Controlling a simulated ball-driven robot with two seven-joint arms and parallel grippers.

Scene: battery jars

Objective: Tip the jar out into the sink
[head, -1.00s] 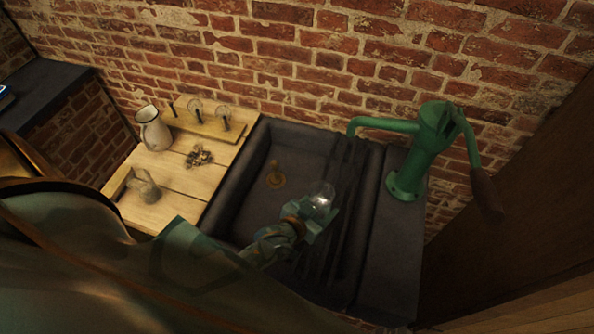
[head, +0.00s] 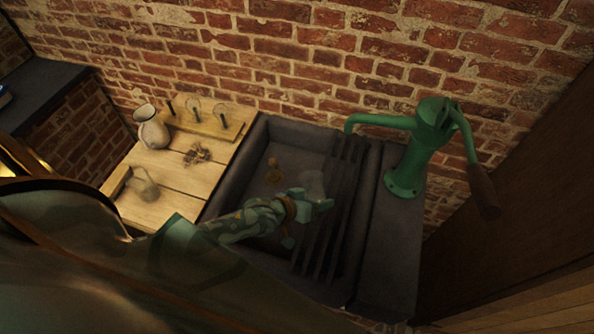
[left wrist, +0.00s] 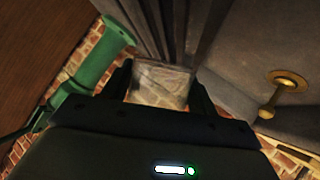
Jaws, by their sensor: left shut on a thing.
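My left gripper (head: 318,203) is shut on a clear glass jar (head: 312,182) over the dark stone sink (head: 230,195). The jar is faint in the head view, near the sink's slatted rack. In the left wrist view the jar (left wrist: 160,85) sits between the two dark fingers and looks see-through. It appears tilted, but its exact angle and any contents cannot be told. The brass drain piece (head: 273,172) stands in the basin to the left of the jar; it also shows in the left wrist view (left wrist: 285,85). My right gripper is out of view.
A green hand pump (head: 425,150) stands right of the sink, its spout reaching over the basin. The wooden board (head: 165,205) at left holds a white pitcher (head: 152,132), another glass jar (head: 145,188), a small brown pile (head: 197,153) and a peg rack (head: 205,125). Brick wall lies behind.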

